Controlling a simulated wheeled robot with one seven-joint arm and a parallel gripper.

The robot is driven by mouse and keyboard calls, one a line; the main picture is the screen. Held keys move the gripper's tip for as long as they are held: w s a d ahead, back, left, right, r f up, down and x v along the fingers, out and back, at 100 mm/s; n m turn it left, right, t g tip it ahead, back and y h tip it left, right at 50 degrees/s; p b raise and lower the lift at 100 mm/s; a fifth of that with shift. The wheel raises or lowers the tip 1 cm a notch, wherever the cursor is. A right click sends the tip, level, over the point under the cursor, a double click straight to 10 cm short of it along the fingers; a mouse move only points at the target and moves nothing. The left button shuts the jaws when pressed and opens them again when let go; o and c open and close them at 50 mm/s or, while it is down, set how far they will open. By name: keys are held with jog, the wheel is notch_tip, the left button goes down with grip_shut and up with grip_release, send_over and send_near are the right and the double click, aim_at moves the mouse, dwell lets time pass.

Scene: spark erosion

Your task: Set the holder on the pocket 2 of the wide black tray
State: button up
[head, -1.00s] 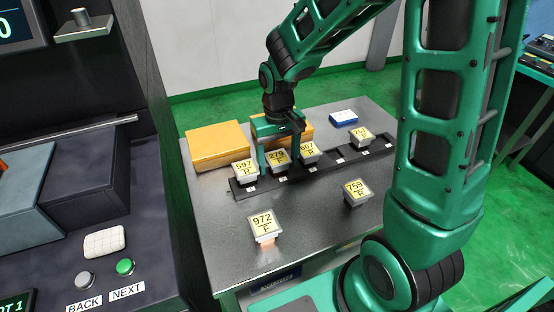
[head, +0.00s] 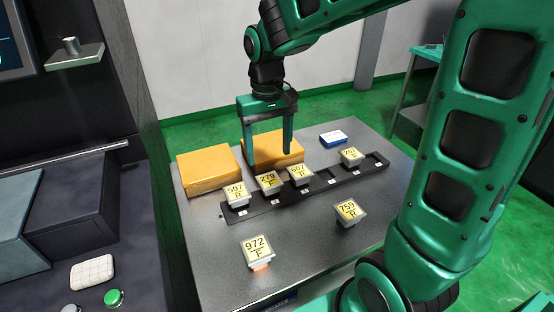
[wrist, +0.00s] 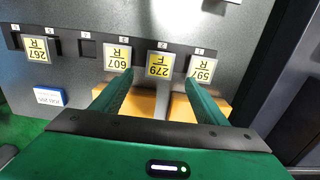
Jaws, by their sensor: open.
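The wide black tray (head: 318,184) lies on the grey table in a row of pockets. The 279 F holder (head: 269,181) sits upright in its second pocket from the left in the head view; in the wrist view the 279 holder (wrist: 159,64) is below the label 2. The 597 R holder (head: 236,194) is on its left and the 607 R holder (head: 299,174) on its right. My gripper (head: 269,158) is open and empty, raised above and behind the 279 holder, apart from it. Its fingers (wrist: 155,80) point toward that holder in the wrist view.
A 267 R holder (wrist: 37,49) sits further along the tray, with an empty pocket (wrist: 87,49) between it and 607. Holders 972 F (head: 258,252) and 759 R (head: 350,212) stand in front. Yellow boxes (head: 205,168) and a blue-white box (head: 333,138) are behind the tray.

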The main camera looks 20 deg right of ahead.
jog(key=s+d+m, duration=0.3)
jog(key=s+d, duration=0.5)
jog(key=s, duration=0.3)
jog(key=s+d+m, duration=0.3)
jog(key=s+d, duration=0.6)
jog(key=s, duration=0.3)
jog(key=shift+s+d+f, duration=0.2)
jog(key=shift+d+f, duration=0.05)
jog(key=shift+f, duration=0.15)
